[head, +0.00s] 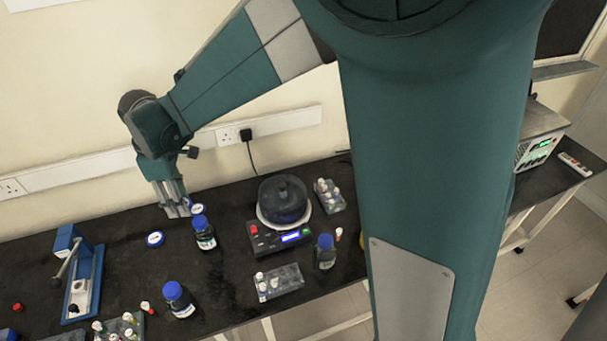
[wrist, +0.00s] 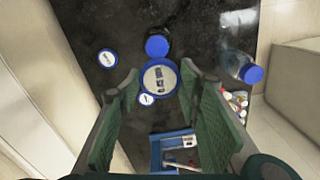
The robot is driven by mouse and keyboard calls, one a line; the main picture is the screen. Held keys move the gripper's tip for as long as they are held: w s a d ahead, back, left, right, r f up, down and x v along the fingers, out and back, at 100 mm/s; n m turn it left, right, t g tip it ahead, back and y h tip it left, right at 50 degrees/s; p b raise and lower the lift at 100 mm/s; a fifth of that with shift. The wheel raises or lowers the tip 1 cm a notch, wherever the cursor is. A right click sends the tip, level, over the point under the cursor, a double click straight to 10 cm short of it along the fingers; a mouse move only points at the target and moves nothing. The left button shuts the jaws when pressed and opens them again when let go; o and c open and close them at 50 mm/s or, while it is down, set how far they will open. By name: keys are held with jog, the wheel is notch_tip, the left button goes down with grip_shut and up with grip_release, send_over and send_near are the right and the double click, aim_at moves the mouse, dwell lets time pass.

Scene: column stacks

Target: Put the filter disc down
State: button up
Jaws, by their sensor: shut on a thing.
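My gripper (head: 178,211) points down over the back left of the black bench. In the wrist view my gripper (wrist: 159,76) is shut on a round disc (wrist: 159,70) with a blue rim and a pale face bearing dark marks. I take it as the filter disc; it sits between the fingertips, and I cannot make it out in the head view. Two smaller blue-rimmed white discs lie on the bench, one left of the gripper (head: 155,239), (wrist: 147,99) and one right of it (head: 198,209), (wrist: 107,58). The gap beneath the held disc is hard to judge.
A dark blue-capped bottle (head: 203,232) stands close to the gripper, its cap (wrist: 157,46) just beyond the held disc. Another bottle (head: 178,298) stands nearer the front. A blue press (head: 80,272) stands left, a domed device (head: 283,200) right. Bare bench (head: 122,262) shows near the press.

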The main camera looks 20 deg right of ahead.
jog(key=w+d+m, duration=0.2)
jog(key=d+m, duration=0.2)
jog(key=d, duration=1.7)
jog(key=w+d+m, duration=0.2)
jog(key=d+m, duration=0.1)
jog(key=d, duration=1.9)
jog(key=s+d+m, duration=0.2)
jog(key=s+d, duration=0.4)
jog(key=d, duration=0.4)
jog(key=s+d+m, duration=0.2)
jog(key=s+d, duration=0.4)
jog(key=d, duration=0.4)
jog(key=s+d+m, duration=0.2)
jog(key=s+d, duration=0.3)
jog(key=d, duration=0.5)
notch_tip(320, 180, down, 11)
jog(key=shift+s+d, duration=0.15)
jog(key=shift+s, duration=0.1)
jog(key=shift+f+b, duration=0.75)
jog(key=shift+f, duration=2.4)
jog(key=shift+f, duration=0.1)
